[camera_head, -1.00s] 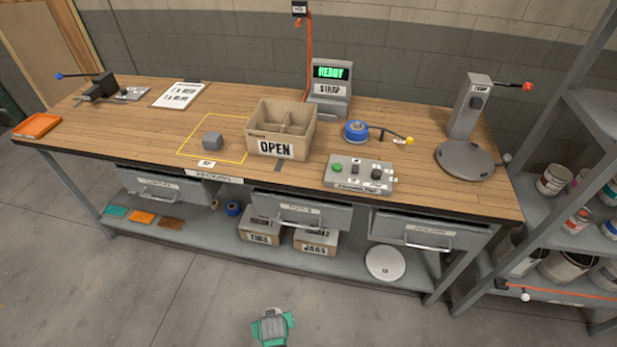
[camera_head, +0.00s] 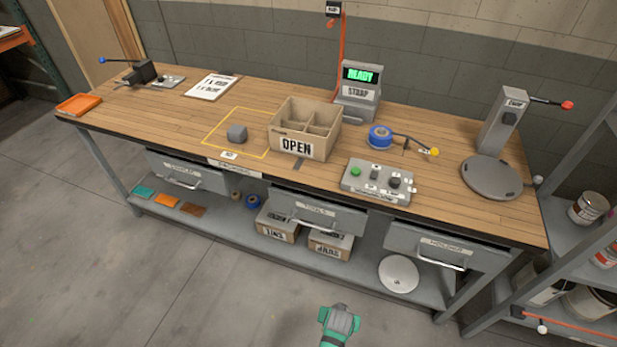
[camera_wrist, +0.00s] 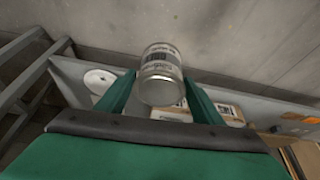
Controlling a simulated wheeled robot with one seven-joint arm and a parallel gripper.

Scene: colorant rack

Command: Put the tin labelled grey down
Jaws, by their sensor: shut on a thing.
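A metal tin with a pale printed label (camera_wrist: 160,75) is between the two green fingers of my gripper (camera_wrist: 160,92) in the wrist view. My gripper is shut on it. The label's lettering is turned over and too small to read for certain. In the head view my gripper (camera_head: 340,325) is low in the picture, over the floor in front of the bench, and the tin cannot be clearly made out there.
Drawers (camera_head: 318,212) jut out in front. A shelf rack (camera_head: 570,245) stands right.

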